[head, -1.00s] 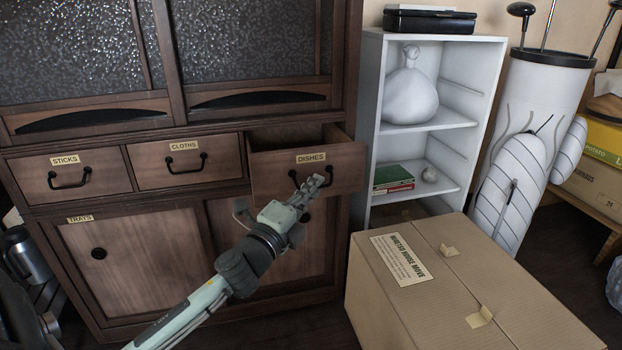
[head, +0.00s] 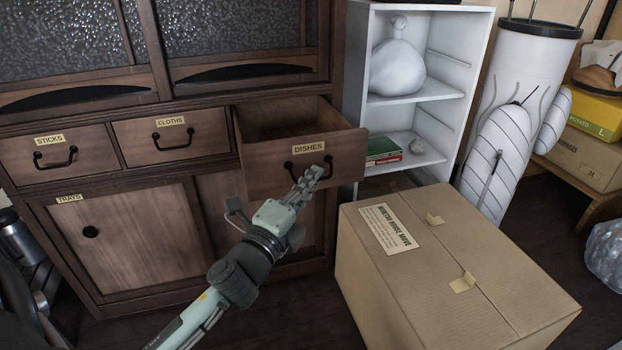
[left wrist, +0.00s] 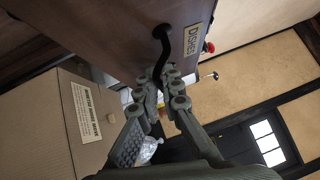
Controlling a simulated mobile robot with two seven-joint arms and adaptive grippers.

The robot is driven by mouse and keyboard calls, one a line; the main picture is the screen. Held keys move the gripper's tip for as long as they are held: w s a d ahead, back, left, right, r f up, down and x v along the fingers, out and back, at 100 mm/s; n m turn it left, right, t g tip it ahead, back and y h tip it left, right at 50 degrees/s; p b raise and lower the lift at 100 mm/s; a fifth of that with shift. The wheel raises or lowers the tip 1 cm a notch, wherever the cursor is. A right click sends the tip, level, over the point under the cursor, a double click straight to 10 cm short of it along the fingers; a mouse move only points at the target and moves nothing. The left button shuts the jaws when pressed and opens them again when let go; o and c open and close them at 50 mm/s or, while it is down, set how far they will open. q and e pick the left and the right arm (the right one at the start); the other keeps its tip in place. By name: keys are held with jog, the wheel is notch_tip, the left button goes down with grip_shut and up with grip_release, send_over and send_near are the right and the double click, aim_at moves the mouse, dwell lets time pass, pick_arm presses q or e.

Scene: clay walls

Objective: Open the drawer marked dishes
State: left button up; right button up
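The drawer marked dishes (head: 345,158) is pulled out of the dark wood cabinet, with its hollow inside showing from above. Its label (head: 309,147) is on the front, over a black bow handle (head: 290,168). My left gripper (head: 311,177) is at the handle, its fingers covering part of it. In the left wrist view the fingers (left wrist: 162,86) are closed together around the lower end of the black handle (left wrist: 160,48), beside the label. My right gripper is in neither view.
The shut drawers marked sticks (head: 57,157) and cloths (head: 173,139) sit to the left. A large cardboard box (head: 450,270) stands on the floor right of my left arm, close to the open drawer. A white shelf (head: 430,98) stands behind it.

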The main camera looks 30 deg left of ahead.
pick_arm(q)
jog(key=shift+o, duration=0.9)
jog(key=shift+s, duration=0.15)
jog(key=s+f, duration=0.1)
jog(key=s, duration=1)
jog(key=shift+s+d+f, duration=0.3)
jog(key=shift+d, duration=0.1)
